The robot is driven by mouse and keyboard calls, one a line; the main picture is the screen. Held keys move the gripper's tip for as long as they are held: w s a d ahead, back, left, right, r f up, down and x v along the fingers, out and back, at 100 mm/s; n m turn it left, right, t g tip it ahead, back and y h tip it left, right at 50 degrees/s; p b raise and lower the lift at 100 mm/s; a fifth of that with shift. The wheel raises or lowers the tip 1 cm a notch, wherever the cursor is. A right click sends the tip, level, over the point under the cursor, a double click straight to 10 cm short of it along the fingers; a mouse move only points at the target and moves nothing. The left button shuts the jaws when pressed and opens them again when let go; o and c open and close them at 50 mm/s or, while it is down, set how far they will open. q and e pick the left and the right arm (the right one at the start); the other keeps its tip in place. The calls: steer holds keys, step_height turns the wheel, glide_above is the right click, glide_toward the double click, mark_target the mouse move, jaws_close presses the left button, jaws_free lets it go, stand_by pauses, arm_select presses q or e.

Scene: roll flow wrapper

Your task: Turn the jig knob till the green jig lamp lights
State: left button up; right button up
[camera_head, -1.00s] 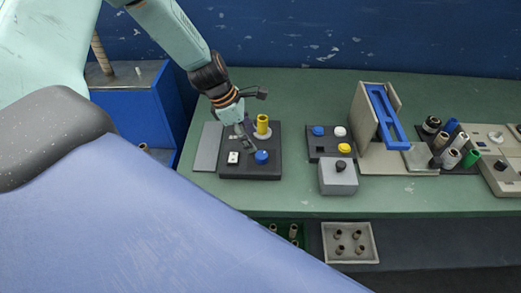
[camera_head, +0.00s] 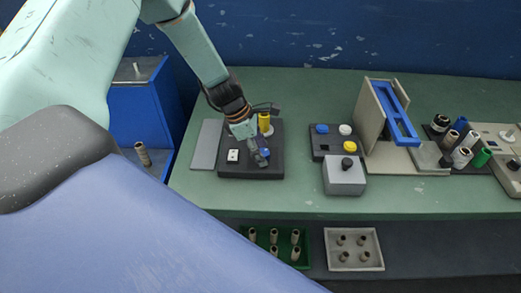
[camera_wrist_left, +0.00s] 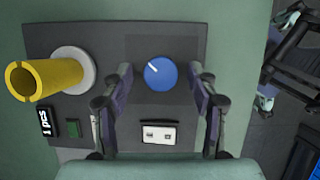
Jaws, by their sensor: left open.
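The jig is a dark plate (camera_head: 230,170) on the green bench. Its round blue knob (camera_wrist_left: 160,73) has a white pointer line toward the upper left in the wrist view; in the head view the knob (camera_head: 266,152) is partly hidden by my fingers. My left gripper (camera_head: 260,157) is over the knob. In the wrist view its open fingers stand on either side of the knob, with visible gaps. A small square green lamp (camera_wrist_left: 73,128) looks dark. My right gripper is not in view.
A yellow tube (camera_wrist_left: 50,77) stands on a white disc beside the knob. A white two-slot part (camera_wrist_left: 159,134) sits below the knob. To the right are a grey box with a black knob (camera_head: 346,176), a blue-railed stand (camera_head: 396,113) and several rolls.

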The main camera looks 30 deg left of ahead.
arm_select(q)
steer(key=shift+c, duration=0.2)
steer(key=shift+d+r, duration=0.1)
steer(key=shift+d, duration=0.05)
steer(key=c, duration=1.1)
